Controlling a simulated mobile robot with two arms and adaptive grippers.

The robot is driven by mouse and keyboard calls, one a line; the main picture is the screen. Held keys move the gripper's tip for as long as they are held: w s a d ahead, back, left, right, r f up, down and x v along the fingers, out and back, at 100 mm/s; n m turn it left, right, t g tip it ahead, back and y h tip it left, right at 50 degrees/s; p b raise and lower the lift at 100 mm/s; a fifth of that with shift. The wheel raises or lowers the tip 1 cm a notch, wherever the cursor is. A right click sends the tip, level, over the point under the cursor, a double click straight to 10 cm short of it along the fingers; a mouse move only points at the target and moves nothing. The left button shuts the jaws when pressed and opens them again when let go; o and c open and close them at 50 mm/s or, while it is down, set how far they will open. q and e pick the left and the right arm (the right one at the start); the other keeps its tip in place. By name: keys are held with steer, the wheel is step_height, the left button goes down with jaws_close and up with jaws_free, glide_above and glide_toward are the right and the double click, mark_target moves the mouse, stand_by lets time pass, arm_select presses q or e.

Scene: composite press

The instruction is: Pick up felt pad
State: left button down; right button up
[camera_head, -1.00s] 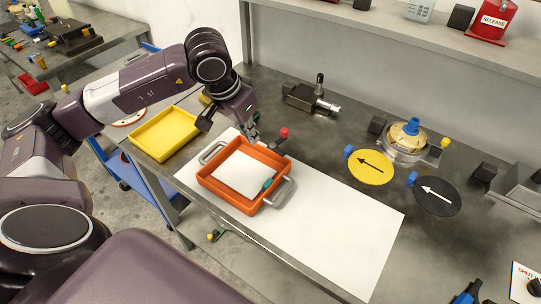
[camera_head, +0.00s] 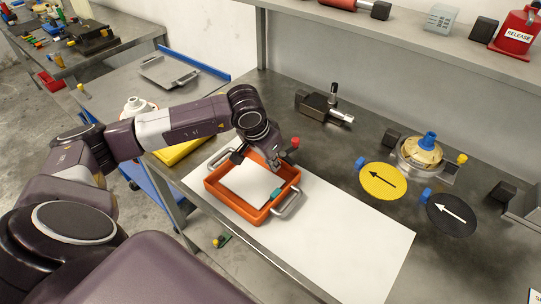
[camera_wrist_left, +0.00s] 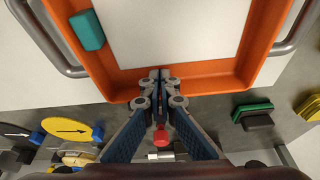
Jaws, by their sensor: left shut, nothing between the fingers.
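An orange tray (camera_head: 222,204) with grey side handles stands on a white sheet on the bench. A flat white square (camera_head: 250,186) lies inside it, with a small teal block (camera_head: 277,194) at one corner. No label marks the felt pad; the white square may be it. My left gripper (camera_head: 276,163) is above the tray's back wall. In the left wrist view, its fingertips (camera_wrist_left: 160,76) are together and empty, over the tray wall next to the white square (camera_wrist_left: 185,30). My right gripper is not in view.
A yellow tray (camera_head: 180,152) is partly hidden behind my left arm. A yellow disc (camera_head: 384,181) and a black disc (camera_head: 451,215) with arrows lie to the right, near a brass-topped fixture (camera_head: 422,152). The white sheet (camera_head: 340,240) right of the orange tray is clear.

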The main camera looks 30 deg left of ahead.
mark_target(262, 180)
arm_select(q)
steer(key=shift+f, duration=0.2)
steer(key=shift+s+a+f+b, duration=0.1)
steer(key=shift+s+f+b, duration=0.05)
steer(key=shift+s+b, duration=0.25)
steer(key=s, duration=0.1)
steer(key=s+b, duration=0.2)
steer(key=shift+s+a, duration=0.15)
steer(key=shift+a, duration=0.15)
steer(key=shift+s+b, duration=0.55)
steer(key=shift+s, duration=0.05)
